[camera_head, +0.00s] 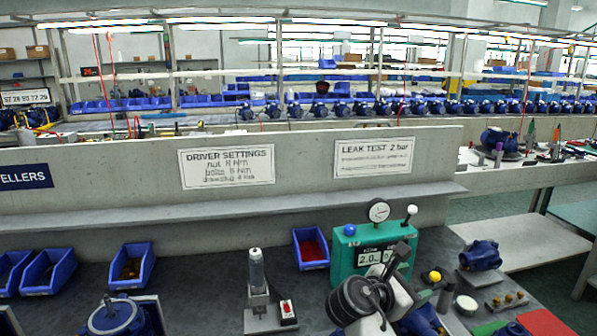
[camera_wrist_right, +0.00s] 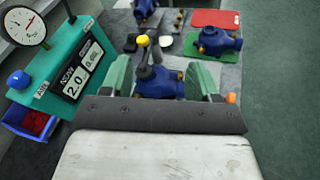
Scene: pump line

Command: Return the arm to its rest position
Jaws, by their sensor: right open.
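My right gripper (camera_head: 418,286) is low over the bench, just right of the green leak tester, with part of it hidden by my own wrist. In the right wrist view its two green fingers stand wide apart (camera_wrist_right: 160,68). A blue pump (camera_wrist_right: 160,83) with a dark lever and yellow knob shows between and beyond the fingers. I cannot tell whether they touch it. The pump also shows partly in the head view (camera_head: 420,319). My left gripper is not in view.
The green leak tester (camera_head: 343,262) with its gauge stands close left of the gripper. Another blue pump (camera_head: 481,255) and small brass fittings (camera_head: 508,299) lie to the right. A red mat (camera_head: 545,322), a screwdriver stand (camera_head: 258,300) and blue bins (camera_head: 133,265) are also on the bench.

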